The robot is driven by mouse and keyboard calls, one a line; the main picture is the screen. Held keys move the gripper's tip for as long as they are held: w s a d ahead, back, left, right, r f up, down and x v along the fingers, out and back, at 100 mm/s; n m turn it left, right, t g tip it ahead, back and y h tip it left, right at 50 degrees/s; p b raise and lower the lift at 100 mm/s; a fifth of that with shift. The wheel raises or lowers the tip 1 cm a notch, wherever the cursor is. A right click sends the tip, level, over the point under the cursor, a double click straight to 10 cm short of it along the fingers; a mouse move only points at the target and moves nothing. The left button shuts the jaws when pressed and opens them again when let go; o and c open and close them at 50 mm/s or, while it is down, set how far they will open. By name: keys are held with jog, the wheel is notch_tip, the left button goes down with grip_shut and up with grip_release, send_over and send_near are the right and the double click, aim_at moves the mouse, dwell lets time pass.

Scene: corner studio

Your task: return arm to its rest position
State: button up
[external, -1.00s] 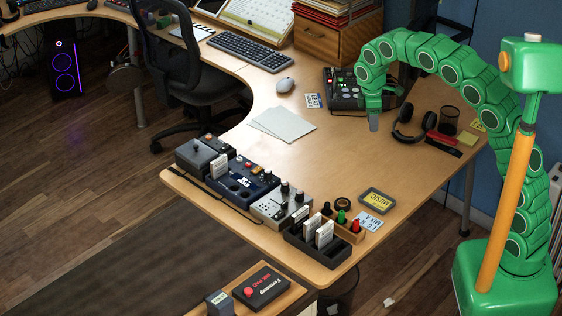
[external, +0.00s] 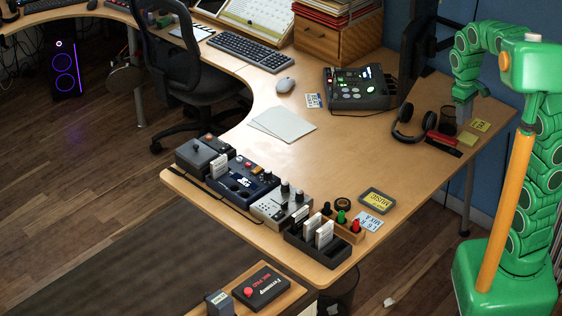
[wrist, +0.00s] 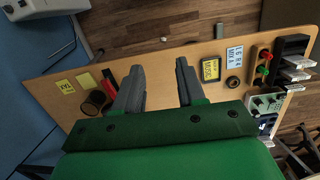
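My green segmented arm is drawn in on the right side of the external view, curled over near the table's right end. My gripper (external: 463,118) hangs pointing down in front of the mesh pen cup (external: 447,122). In the wrist view my gripper (wrist: 159,65) has its two grey fingers spread apart with nothing between them. Bare tabletop and the table's edge show beyond the fingers. The pen cup (wrist: 96,100) lies left of the left finger in that view.
Headphones (external: 409,122), a red-and-black item (external: 441,138) and yellow notes (external: 480,125) lie near my gripper. A dark monitor (external: 417,50) stands to its left. A mixer (external: 360,90) and paper sheets (external: 282,124) are farther left. The table's middle is clear.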

jog(key=s+d+f+m, duration=0.1)
jog(key=s+d+m, duration=0.3)
jog(key=s+d, duration=0.3)
jog(key=s+d+f+m+g+y, duration=0.1)
jog(key=s+d+m, duration=0.3)
jog(key=s, duration=1.2)
jog(key=d, duration=0.2)
jog(key=shift+s+d+f+m, duration=0.15)
jog(key=shift+s+d+m, duration=0.15)
jog(key=shift+d+m, duration=0.1)
dwell(0.4)
